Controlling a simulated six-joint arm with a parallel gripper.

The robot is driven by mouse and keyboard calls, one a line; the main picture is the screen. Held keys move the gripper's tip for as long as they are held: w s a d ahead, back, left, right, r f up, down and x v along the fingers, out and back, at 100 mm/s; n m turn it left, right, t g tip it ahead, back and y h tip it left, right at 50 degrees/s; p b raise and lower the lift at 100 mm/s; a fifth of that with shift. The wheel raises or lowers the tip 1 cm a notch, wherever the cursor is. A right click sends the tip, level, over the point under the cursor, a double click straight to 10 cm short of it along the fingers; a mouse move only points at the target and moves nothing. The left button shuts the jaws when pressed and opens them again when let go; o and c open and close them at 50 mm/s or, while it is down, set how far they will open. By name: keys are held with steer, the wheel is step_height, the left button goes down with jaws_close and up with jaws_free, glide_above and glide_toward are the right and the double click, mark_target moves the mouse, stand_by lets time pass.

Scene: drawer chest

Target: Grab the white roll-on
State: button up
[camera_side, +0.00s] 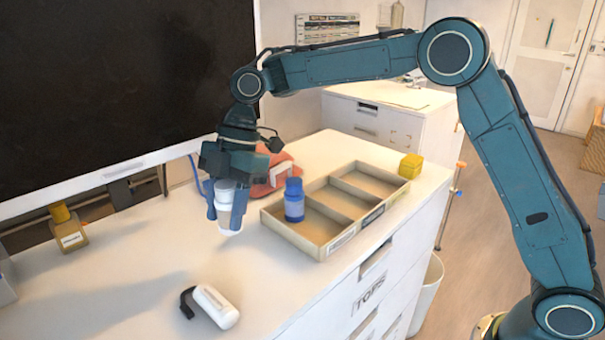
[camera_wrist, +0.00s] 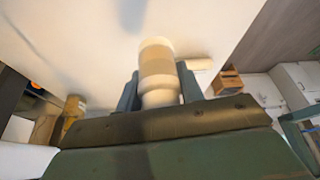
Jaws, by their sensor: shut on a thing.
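The white roll-on (camera_side: 226,196), a pale upright cylinder with a greyish band, is between the fingers of my gripper (camera_side: 225,212) in the side view. My gripper is shut on it, pointing down over the left part of the white top. Its lower end shows below the fingers; I cannot tell whether it touches the surface. In the wrist view the roll-on (camera_wrist: 158,62) stands out beyond my gripper (camera_wrist: 158,88), with a finger on each side. Part of it is hidden by the fingers.
A wooden divided tray (camera_side: 318,243) stands right of my gripper, with a blue bottle (camera_side: 294,202) at its near-left end. A red item (camera_side: 272,176) lies behind. A yellow block (camera_side: 410,166) is at the far right. A white object with a black part (camera_side: 215,306) lies in front.

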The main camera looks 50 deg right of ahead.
mark_target(224, 185)
steer(key=shift+r, duration=1.9)
steer(key=shift+r, duration=0.1)
